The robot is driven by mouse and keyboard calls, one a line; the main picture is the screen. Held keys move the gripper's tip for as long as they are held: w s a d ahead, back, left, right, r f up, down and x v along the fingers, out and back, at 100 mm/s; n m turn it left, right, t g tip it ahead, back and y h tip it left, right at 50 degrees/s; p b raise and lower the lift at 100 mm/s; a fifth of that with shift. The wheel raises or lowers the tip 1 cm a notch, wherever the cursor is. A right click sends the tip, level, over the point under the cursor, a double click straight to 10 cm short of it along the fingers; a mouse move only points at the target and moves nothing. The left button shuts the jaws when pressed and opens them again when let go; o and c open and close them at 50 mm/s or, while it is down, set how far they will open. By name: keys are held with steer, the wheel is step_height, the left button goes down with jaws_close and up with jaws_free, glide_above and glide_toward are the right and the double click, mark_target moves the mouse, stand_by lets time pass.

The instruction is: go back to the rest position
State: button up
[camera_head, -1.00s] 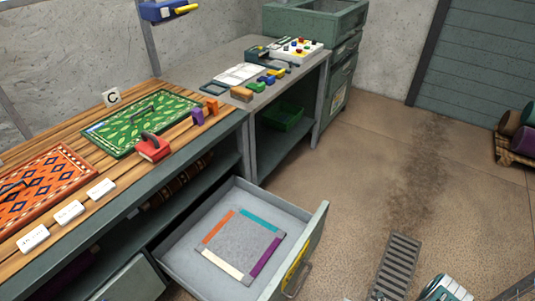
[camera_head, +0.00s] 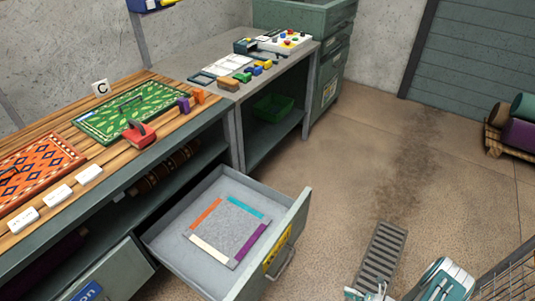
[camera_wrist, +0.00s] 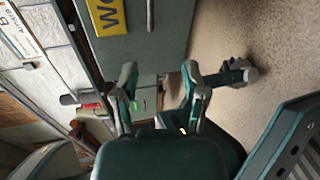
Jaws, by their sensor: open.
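My gripper (camera_wrist: 160,88) is open and empty in the wrist view, its two fingers spread apart. Beyond the fingers is a grey-green panel (camera_wrist: 148,50) with a yellow label. In the head view my gripper (camera_head: 368,292) shows only in part at the bottom edge, right of the open drawer and apart from it. The drawer (camera_head: 165,236) stands pulled out, with a square of orange, teal, purple and white strips on its grey floor.
The wooden bench (camera_head: 60,118) holds a green rug (camera_head: 128,112), an orange rug (camera_head: 35,172), a red-based scrubber (camera_head: 138,134), white cards and small blocks. A floor grate (camera_head: 382,252) lies right of the drawer. Rolled rugs (camera_head: 522,132) rest at far right. The middle floor is clear.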

steer(key=w+d+r+n+g, duration=0.1)
steer(key=w+r+n+g, duration=0.25)
steer(key=r+n, duration=0.4)
steer(key=w+d+r+n+g, duration=0.15)
steer(key=w+r+n, duration=0.3)
steer(key=r, duration=0.65)
steer(key=w+a+r+n+g+h, duration=0.1)
steer(key=a+r+n+g+h, duration=0.3)
steer(key=r, duration=0.6)
steer(key=w+a+r+n+h, duration=0.1)
steer(key=w+a+r+n, duration=0.3)
steer(key=r, duration=0.6)
steer(key=s+a+r+n+h, duration=0.2)
steer(key=s+a+r+n, duration=0.25)
steer(key=r, duration=0.35)
steer(key=s+a+r+n+h, duration=0.2)
steer(key=s+a+r+n, duration=0.15)
steer(key=r+n, duration=0.3)
steer(key=s+a+r+n+t+h, duration=0.1)
steer(key=s+a+r+n+t, duration=0.1)
steer(key=s, duration=0.5)
steer(key=s+a+r+n+t+h, duration=0.2)
steer(key=s+r+n+t, duration=0.1)
steer(key=s+r+n, duration=0.4)
steer(key=shift+a+r+n+t+h, duration=0.2)
steer(key=shift+a+n+t+h, duration=0.15)
steer(key=shift+n, duration=0.75)
